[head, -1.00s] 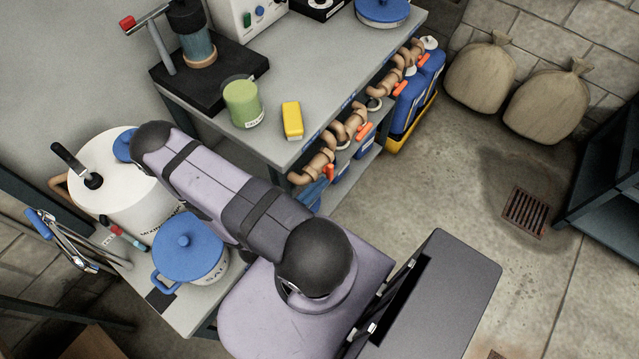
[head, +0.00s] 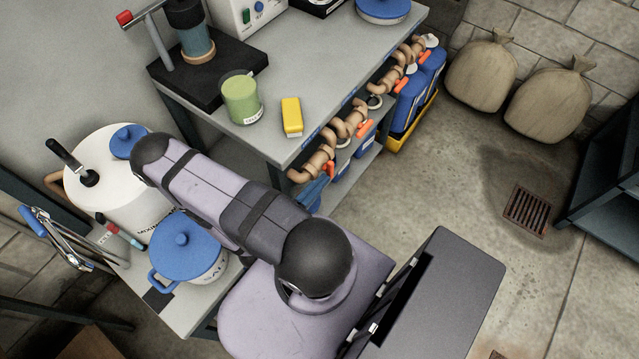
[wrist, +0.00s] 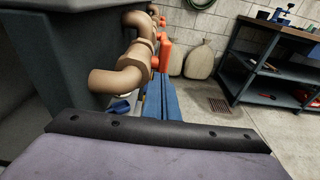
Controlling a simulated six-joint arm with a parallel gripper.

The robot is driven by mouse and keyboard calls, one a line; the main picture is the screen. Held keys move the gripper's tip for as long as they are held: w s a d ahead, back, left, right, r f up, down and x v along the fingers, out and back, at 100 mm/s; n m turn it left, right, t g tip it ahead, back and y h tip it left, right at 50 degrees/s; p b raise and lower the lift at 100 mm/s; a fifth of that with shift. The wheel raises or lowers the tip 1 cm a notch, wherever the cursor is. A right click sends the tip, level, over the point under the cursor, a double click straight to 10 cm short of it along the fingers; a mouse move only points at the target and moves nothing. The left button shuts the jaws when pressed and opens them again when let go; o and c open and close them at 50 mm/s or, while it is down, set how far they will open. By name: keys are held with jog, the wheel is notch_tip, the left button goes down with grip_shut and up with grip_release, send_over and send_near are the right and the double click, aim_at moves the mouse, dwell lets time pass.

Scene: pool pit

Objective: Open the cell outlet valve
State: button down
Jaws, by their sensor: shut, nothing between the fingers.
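A row of tan pipe valves with orange handles runs along the bench front. In the head view the nearest handle (head: 329,169) hangs down, and further ones slant along the row. I cannot tell which is the cell outlet valve. My gripper (wrist: 160,80) shows in the wrist view as two blue fingers close together, shut and empty. They point along the row, below and right of the near tan pipe (wrist: 118,80). An orange handle (wrist: 165,55) shows just beyond the tips; contact cannot be told. In the head view my arm hides most of the gripper.
The bench (head: 330,70) carries a green cup (head: 241,98) and a yellow block (head: 292,117). Blue jugs (head: 408,102) stand below the valves. Open floor with a drain (head: 527,210) lies right.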

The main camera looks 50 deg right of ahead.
jog(key=shift+f+h+b, duration=0.25)
jog(key=shift+h+b, duration=0.55)
jog(key=shift+b, duration=0.1)
jog(key=shift+d+f+b, duration=0.2)
jog(key=shift+f+b, duration=0.1)
jog(key=shift+b, duration=1)
jog(key=shift+d+f+h+b, duration=0.4)
jog(key=shift+d+f+b, duration=0.15)
jog(key=shift+d+b, duration=0.3)
jog(key=shift+d+f+h+b, duration=0.4)
jog(key=shift+d+f+b, duration=0.15)
jog(key=shift+b, duration=0.4)
jog(key=shift+d, duration=0.2)
jog(key=shift+a+r, duration=0.1)
jog(key=shift+a, duration=0.05)
